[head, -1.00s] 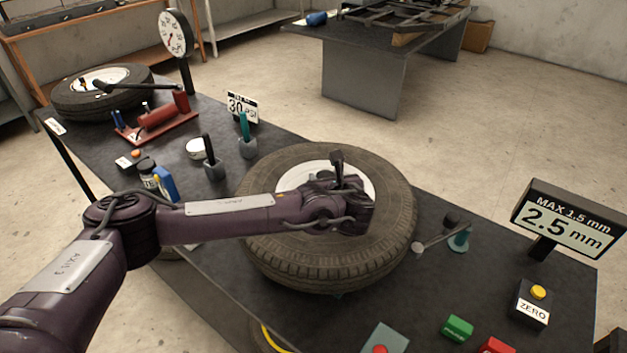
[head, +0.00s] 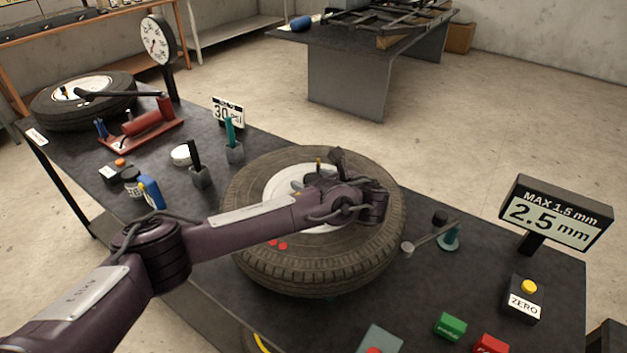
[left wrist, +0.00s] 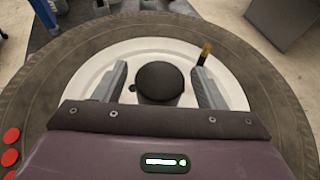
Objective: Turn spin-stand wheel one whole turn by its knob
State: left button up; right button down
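The spin-stand wheel (head: 270,268) is a dark tire with a white rim (head: 290,180), lying flat on the bench. In the left wrist view, a round black knob (left wrist: 160,80) stands on the white rim. My left gripper (left wrist: 160,68) has its fingers apart, one on each side of the knob, with a visible gap on both sides. In the head view, the left gripper (head: 372,206) is over the wheel's right part and hides the knob. My right gripper is out of view.
To the wheel's right are a lever-like gauge (head: 432,237), a display (head: 556,215) reading 2.5 mm and a ZERO button box (head: 523,300). Green (head: 450,326) and red (head: 490,345) blocks lie in front.

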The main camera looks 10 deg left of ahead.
pick_arm(q)
jog(key=shift+s+d, duration=0.25)
jog(key=b+v, duration=0.2)
jog(key=v, duration=0.4)
jog(key=shift+d+r, duration=0.15)
jog(key=shift+s+d+r, duration=0.2)
jog(key=shift+s+r, duration=0.05)
jog(key=shift+s, duration=0.1)
jog(key=shift+f, duration=0.1)
